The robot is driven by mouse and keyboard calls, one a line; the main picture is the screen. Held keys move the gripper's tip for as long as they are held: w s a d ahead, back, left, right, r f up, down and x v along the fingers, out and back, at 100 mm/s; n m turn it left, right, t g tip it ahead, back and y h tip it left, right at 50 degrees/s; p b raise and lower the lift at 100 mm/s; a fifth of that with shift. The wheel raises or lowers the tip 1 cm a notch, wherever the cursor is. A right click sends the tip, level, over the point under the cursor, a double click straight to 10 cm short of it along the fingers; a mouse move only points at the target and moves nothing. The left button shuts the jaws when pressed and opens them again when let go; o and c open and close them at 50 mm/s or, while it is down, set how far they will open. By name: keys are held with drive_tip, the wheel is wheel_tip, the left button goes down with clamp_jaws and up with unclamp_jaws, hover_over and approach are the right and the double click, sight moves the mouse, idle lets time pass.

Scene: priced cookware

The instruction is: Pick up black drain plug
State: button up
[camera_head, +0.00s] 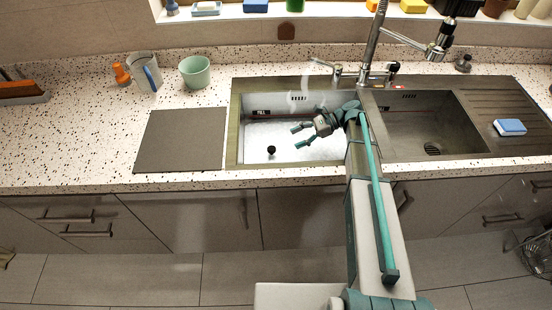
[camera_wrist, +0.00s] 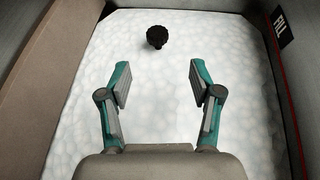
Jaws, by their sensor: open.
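The black drain plug (camera_head: 271,150) is a small dark round piece in the left sink basin, which is covered in white foam (camera_head: 262,135). In the wrist view the plug (camera_wrist: 157,37) sits near the top, a little left of centre, beyond my fingertips. My gripper (camera_head: 296,136) reaches into the left basin from the right, with its fingers pointing left. The plug is apart from it, to the left and nearer the front edge. In the wrist view my gripper (camera_wrist: 157,84) is open, with nothing between its fingers.
Basin walls surround the foam, with a FILL label (camera_wrist: 280,27) on one wall. A tap (camera_head: 372,45) stands behind. A grey board (camera_head: 180,140) lies left of the basin. The right basin (camera_head: 425,125) looks empty; a blue sponge (camera_head: 509,127) lies on the drainboard.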

sight(271, 148)
drive_tip(key=shift+x, duration=0.75)
drive_tip(key=p+x, duration=0.2)
drive_tip(key=x, duration=0.2)
drive_tip(key=shift+s+a, duration=0.1)
drive_tip(key=shift+a, duration=0.25)
drive_tip(key=p+x, duration=0.2)
drive_tip(key=x, duration=0.2)
drive_tip(key=shift+s+a+p, duration=0.2)
drive_tip(key=shift+a+p, duration=0.05)
drive_tip(key=shift+p, duration=0.1)
drive_tip(key=shift+s+a+f, duration=0.1)
drive_tip(key=shift+a+f, duration=0.15)
drive_tip(key=shift+a, duration=0.1)
clamp_jaws()
drive_tip(key=shift+r, duration=0.1)
